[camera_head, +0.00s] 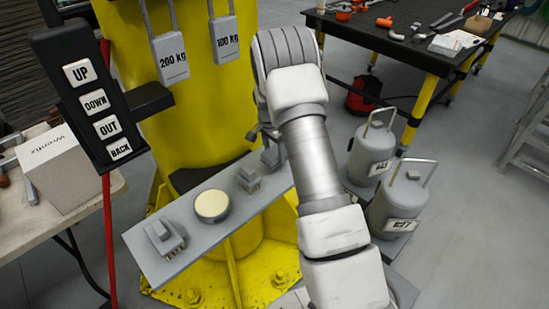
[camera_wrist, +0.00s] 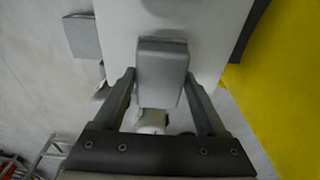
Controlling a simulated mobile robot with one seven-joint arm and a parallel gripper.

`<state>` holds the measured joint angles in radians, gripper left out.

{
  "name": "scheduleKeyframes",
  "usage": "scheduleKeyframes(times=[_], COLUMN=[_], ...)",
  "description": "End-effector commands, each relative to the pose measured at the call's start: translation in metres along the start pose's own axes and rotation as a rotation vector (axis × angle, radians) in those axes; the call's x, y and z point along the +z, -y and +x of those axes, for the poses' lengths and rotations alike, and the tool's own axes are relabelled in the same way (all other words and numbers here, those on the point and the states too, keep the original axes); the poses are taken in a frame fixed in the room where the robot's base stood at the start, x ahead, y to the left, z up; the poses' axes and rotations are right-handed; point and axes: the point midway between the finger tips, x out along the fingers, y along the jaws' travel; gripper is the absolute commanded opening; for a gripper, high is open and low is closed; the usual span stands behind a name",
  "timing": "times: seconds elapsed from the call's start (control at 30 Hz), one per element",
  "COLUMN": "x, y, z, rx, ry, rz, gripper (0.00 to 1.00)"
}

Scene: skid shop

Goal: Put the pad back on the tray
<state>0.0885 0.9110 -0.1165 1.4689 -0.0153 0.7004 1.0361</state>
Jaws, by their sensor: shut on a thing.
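My gripper (camera_wrist: 160,76) is shut on a grey block-shaped pad (camera_wrist: 162,68), with one finger on each side of it. In the head view the gripper (camera_head: 262,132) is mostly hidden behind my wrist, and the pad (camera_head: 271,156) shows just below it, over the right end of the tray. The long grey tray (camera_head: 190,217) is fixed in front of the yellow column. Two similar grey pads, one at its left end (camera_head: 165,238) and one right of the middle (camera_head: 248,179), stand on it. I cannot tell whether the held pad touches the tray.
A round cream disc (camera_head: 212,205) lies mid-tray. Weights marked 200 kg (camera_head: 169,55) and 100 kg (camera_head: 224,40) hang on the yellow column (camera_head: 200,110). A black button panel (camera_head: 90,95) is at left. Two grey canisters (camera_head: 371,152) stand at right, beyond my arm.

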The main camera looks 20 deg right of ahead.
Motion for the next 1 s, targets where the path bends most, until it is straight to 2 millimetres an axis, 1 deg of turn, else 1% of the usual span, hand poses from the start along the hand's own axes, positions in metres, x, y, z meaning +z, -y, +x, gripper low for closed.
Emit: scheduleKeyframes(times=[0.1, 0.2, 0.27, 0.47, 0.6, 0.63, 0.7, 0.77, 1.0], x=[0.002, 0.003, 0.004, 0.004, 0.004, 0.004, 0.004, 0.004, 0.004], y=[-0.002, -0.001, -0.001, -0.001, -0.001, -0.001, -0.001, -0.001, -0.001], z=[0.017, 0.030, 0.033, 0.033, 0.038, 0.037, 0.036, 0.036, 0.035], rx=[0.004, 0.002, 0.000, -0.001, 0.000, 0.000, 0.000, 0.000, 0.000], ry=[0.002, 0.001, 0.000, 0.000, 0.000, 0.000, 0.000, 0.000, 0.000], rz=[0.000, -0.001, -0.001, 0.000, 0.000, 0.000, 0.000, 0.000, 0.000], gripper=[0.30, 0.30, 0.30, 0.30, 0.30, 0.78, 0.90, 1.00, 1.00])
